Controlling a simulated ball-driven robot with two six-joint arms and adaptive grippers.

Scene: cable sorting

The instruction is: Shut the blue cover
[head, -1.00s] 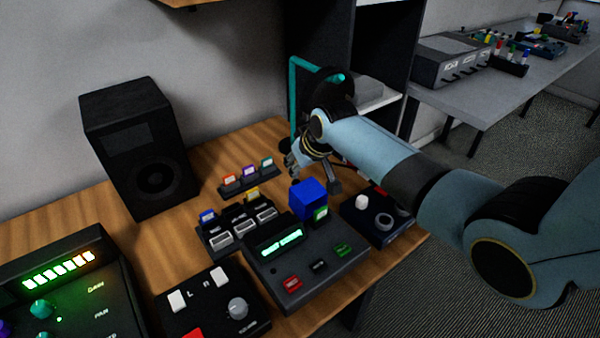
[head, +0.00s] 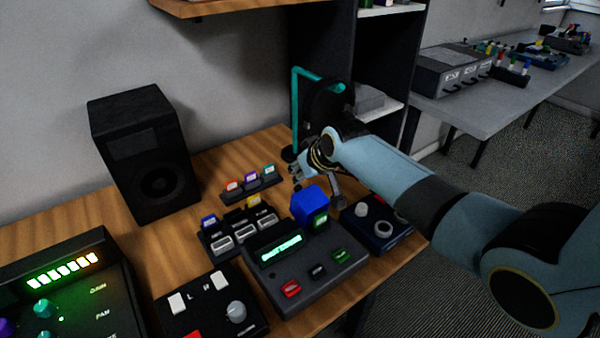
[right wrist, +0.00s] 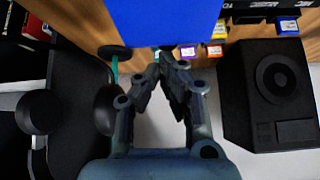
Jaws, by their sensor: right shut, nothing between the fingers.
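The blue cover (head: 310,205) stands up at the back right of the dark console (head: 309,268), with a small green-lit part (head: 320,222) at its front foot. Its exact hinge angle cannot be told. My right gripper (head: 298,178) is just behind the cover, shut and empty. In the right wrist view the cover (right wrist: 165,20) fills the top middle, and the shut fingertips (right wrist: 165,58) are close to its lower edge. Whether they touch it cannot be told. My left gripper is not in view.
A teal stand with headphones (head: 297,100) rises close behind my right gripper. A card rack (head: 250,186) and a black speaker (head: 145,155) are to the left. A knob box (head: 377,222) sits right of the console. Bare wood (head: 225,155) lies at the back.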

